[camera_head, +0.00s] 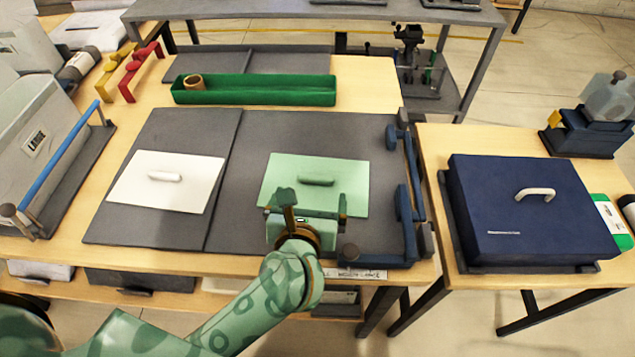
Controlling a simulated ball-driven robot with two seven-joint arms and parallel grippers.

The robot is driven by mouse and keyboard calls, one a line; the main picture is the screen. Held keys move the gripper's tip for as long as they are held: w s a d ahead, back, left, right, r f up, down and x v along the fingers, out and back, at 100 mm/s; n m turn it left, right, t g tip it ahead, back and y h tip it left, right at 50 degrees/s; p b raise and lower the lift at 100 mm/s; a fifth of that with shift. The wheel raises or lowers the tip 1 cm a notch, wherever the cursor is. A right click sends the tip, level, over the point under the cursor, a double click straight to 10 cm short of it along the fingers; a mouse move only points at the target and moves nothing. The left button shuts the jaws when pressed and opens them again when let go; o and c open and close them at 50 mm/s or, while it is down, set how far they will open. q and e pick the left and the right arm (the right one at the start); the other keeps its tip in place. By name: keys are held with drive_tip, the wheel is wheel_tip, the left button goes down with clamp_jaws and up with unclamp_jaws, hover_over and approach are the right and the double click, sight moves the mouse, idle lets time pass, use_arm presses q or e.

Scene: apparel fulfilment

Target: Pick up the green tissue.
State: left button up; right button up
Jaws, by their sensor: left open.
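The green tissue (350,174) is a pale green flat sheet with a small darker green handle (316,181) on top. It lies on the dark grey mat (262,135) in the middle of the table. My left gripper (314,203) is open over the near edge of the tissue, just short of the handle, and hides part of that edge. I cannot tell whether it touches the sheet. My right gripper is not in view.
A white sheet with a handle (130,180) lies to the left. A green tray (255,90) holding a tape roll (193,82) is behind. A blue-grey railed frame (413,190) borders the mat's right side. A navy box (530,215) stands on the right table.

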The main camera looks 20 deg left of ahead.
sight(315, 179)
use_arm(q)
drive_tip(key=shift+x, duration=1.1)
drive_tip(key=shift+w+f+b, duration=0.25)
drive_tip(key=shift+w+b, duration=0.2)
drive_tip(key=shift+b, duration=0.05)
drive_tip(key=b+x, duration=0.1)
drive_tip(key=x, duration=0.1)
drive_tip(key=b+x, duration=0.2)
drive_tip(key=x, duration=0.1)
drive_tip(key=shift+s+f, duration=0.2)
drive_tip(key=shift+f, duration=0.1)
drive_tip(key=shift+w, duration=0.2)
drive_tip(key=shift+r, duration=0.2)
drive_tip(key=c, duration=1.1)
